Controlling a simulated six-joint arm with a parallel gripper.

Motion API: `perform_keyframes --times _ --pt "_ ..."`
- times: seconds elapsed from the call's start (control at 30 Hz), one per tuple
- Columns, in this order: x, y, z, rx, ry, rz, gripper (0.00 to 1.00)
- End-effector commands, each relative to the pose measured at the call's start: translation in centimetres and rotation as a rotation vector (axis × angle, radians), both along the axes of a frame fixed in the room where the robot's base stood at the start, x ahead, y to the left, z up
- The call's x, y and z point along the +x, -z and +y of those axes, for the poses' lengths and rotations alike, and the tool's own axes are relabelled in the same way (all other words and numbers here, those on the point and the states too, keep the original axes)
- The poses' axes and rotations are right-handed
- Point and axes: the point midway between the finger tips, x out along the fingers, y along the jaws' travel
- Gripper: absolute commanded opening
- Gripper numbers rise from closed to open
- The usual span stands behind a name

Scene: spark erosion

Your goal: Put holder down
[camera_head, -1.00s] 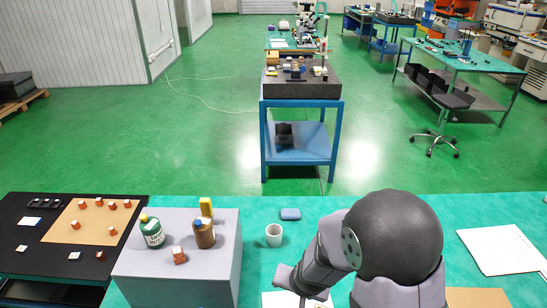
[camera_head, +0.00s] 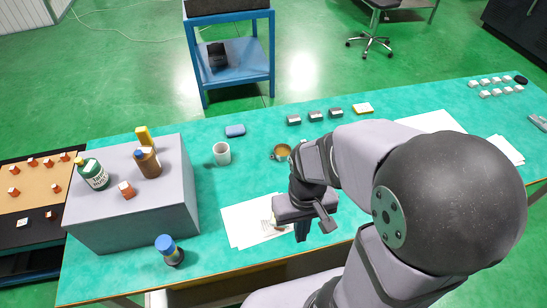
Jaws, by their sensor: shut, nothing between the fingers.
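My gripper (camera_head: 303,234) points down over the white papers (camera_head: 245,222) on the green table, near its front edge. Its fingers are shut and look empty. I cannot tell for sure which thing is the holder. A small orange-red block with a white top (camera_head: 126,190) stands on the grey box (camera_head: 140,222) at the left, well away from my gripper. Several similar blocks (camera_head: 14,192) stand on the tan and black board at the far left. My arm covers part of the table to the right of the gripper.
The grey box also bears a green bottle (camera_head: 93,174), a brown bottle (camera_head: 147,163) and a yellow item (camera_head: 143,136). A blue-capped bottle (camera_head: 168,251) stands before it. A white cup (camera_head: 221,153), a tan cup (camera_head: 281,152) and dark blocks (camera_head: 314,116) stand behind my gripper.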

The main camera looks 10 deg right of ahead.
Motion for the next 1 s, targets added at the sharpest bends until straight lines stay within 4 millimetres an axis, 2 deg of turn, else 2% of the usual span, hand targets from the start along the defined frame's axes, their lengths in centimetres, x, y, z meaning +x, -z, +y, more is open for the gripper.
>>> perform_keyframes --times 0.03,0.13,0.2,0.23,0.3,0.4,0.67,1.0 --pt "-0.2 2.7 -0.2 0.001 0.009 0.029 0.0" --pt "-0.1 5.4 -0.4 0.003 0.021 0.063 0.0" --pt "1.0 6.5 -0.6 0.003 0.02 0.054 0.0" --pt "1.5 6.7 -0.6 0.004 0.018 0.045 0.0" --pt "3.7 5.8 -0.7 0.002 0.0 -0.026 0.0" --pt "4.5 5.7 -0.7 0.001 -0.016 -0.058 0.0" --pt "4.5 6.4 -0.7 0.002 -0.021 -0.058 0.0" --pt "4.3 10.3 -0.7 0.002 -0.021 -0.052 0.0"
